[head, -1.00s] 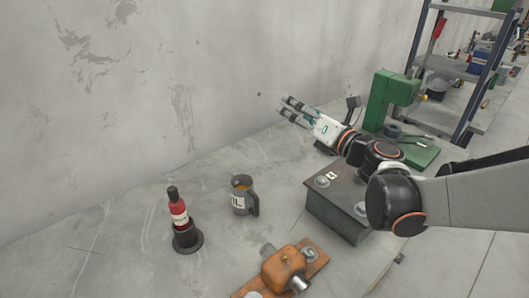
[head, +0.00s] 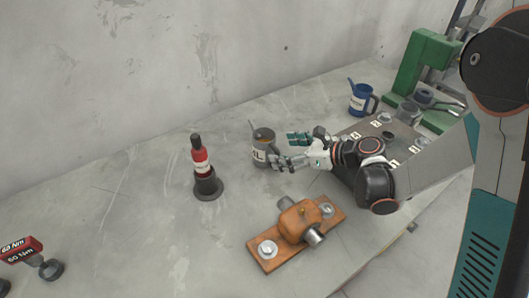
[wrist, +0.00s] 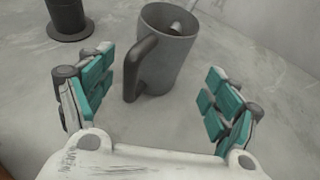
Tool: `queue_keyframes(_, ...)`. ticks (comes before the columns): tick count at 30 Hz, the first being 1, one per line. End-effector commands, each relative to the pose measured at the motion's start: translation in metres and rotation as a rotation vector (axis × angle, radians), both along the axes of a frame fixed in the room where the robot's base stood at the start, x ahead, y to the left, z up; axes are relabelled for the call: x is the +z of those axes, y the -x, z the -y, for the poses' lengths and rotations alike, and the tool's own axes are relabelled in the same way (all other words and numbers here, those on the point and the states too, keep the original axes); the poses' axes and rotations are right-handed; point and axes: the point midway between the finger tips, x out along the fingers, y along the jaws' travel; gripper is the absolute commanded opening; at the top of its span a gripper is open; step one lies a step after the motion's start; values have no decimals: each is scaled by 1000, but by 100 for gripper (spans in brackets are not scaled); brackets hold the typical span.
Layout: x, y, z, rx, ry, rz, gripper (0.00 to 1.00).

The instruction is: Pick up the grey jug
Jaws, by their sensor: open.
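I cannot tell whether any finger touches the jug.
An orange part on a board (head: 298,222) lies in front. A blue jug (head: 361,99) and green machine (head: 424,65) are at the back right. The wall is behind; the bench's left middle is clear.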

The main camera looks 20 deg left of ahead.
Motion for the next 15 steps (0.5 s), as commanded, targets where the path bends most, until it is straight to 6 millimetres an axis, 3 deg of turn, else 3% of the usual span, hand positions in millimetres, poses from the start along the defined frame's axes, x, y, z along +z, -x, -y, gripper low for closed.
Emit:
queue_keyframes(9,-7,-5,-17,0,0,0,82)
queue_keyframes(15,-19,-10,-43,2,0,0,82)
